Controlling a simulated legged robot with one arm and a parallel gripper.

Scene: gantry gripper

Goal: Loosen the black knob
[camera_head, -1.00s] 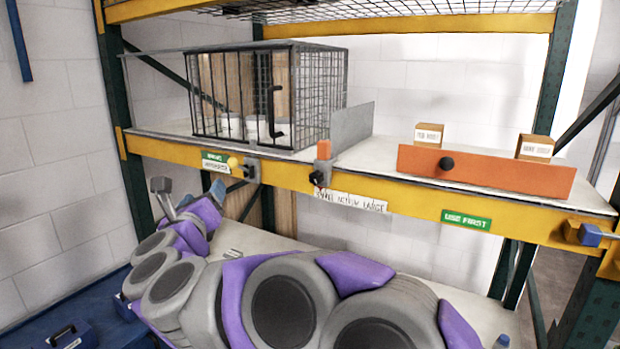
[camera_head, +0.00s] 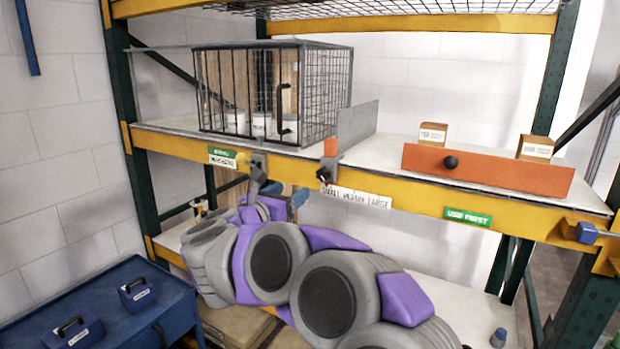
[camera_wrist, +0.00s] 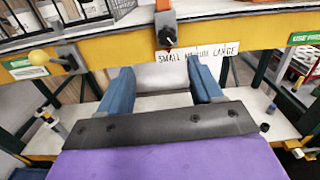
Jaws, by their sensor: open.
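A small black knob (camera_head: 323,174) sits on the yellow shelf beam, under an orange-topped metal slide; it also shows in the wrist view (camera_wrist: 168,43). A second, round black knob (camera_head: 450,163) sits on the orange panel (camera_head: 530,178) to the right. My gripper (camera_wrist: 160,66) is open and empty, its two blue fingers pointing at the beam. The small knob appears just beyond the gap between the fingertips, apart from them. In the head view my gripper (camera_head: 285,197) is below and left of that knob, partly hidden by my purple and grey arm.
A "SMALL MEDIUM LARGE" label (camera_head: 358,198) lies right of the small knob. A yellow knob (camera_wrist: 38,57) stands to the left in the wrist view. A wire cage (camera_head: 325,95) with white tubs and two cardboard boxes (camera_head: 432,136) stand on the shelf. A blue bench (camera_head: 100,295) is at lower left.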

